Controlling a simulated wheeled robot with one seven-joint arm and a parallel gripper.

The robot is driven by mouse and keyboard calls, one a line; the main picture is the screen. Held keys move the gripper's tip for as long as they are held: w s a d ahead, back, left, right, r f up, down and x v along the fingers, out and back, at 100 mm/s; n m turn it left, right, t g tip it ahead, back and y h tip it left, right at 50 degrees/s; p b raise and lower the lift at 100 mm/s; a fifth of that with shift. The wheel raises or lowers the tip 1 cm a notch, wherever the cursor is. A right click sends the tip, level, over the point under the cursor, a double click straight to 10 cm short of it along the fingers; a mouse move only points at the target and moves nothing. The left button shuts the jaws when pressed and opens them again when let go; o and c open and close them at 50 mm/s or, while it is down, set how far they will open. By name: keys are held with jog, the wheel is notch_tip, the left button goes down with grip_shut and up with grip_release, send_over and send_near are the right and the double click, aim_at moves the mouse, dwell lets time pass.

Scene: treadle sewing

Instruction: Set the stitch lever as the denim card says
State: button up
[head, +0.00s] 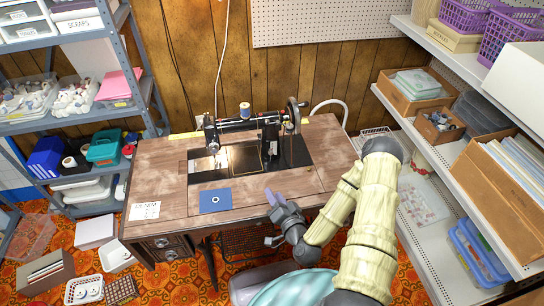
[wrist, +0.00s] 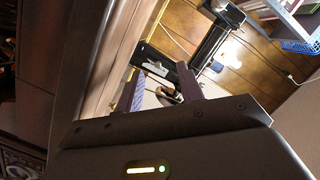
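The black sewing machine (head: 250,123) stands on the wooden table (head: 165,165), with its handwheel (head: 293,112) at the right. I cannot make out the stitch lever or its setting. A white card (head: 145,210) lies at the table's front left; its heading seems to read denim, and its smaller print is too small to read. My gripper (head: 273,218) is at the table's front edge, right of the blue piece and well short of the machine. In the wrist view my gripper (wrist: 160,80) has its two purple fingers apart, with nothing held between them.
A blue piece with a white ring (head: 215,200) lies near the table's front edge. A spool (head: 245,110) stands on the machine. Blue-grey shelves (head: 150,85) rise at the left, white shelves (head: 425,135) at the right. The table's front right is mostly clear.

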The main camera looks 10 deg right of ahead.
aim_at(271, 154)
jog(key=m+h, duration=0.1)
jog(key=s+d+m+t+h, duration=0.1)
jog(key=d+m+h, duration=0.1)
jog(key=m, duration=0.1)
jog(key=shift+s+d+r+t, duration=0.15)
jog(key=shift+d+r+t, duration=0.05)
jog(key=shift+r+t, duration=0.15)
jog(key=w+p, duration=0.2)
jog(key=w, duration=1.5)
jog(key=shift+d, duration=0.2)
jog(key=shift+w+a, duration=0.25)
jog(key=shift+a, duration=0.15)
jog(key=shift+s+d, duration=0.1)
grip_shut()
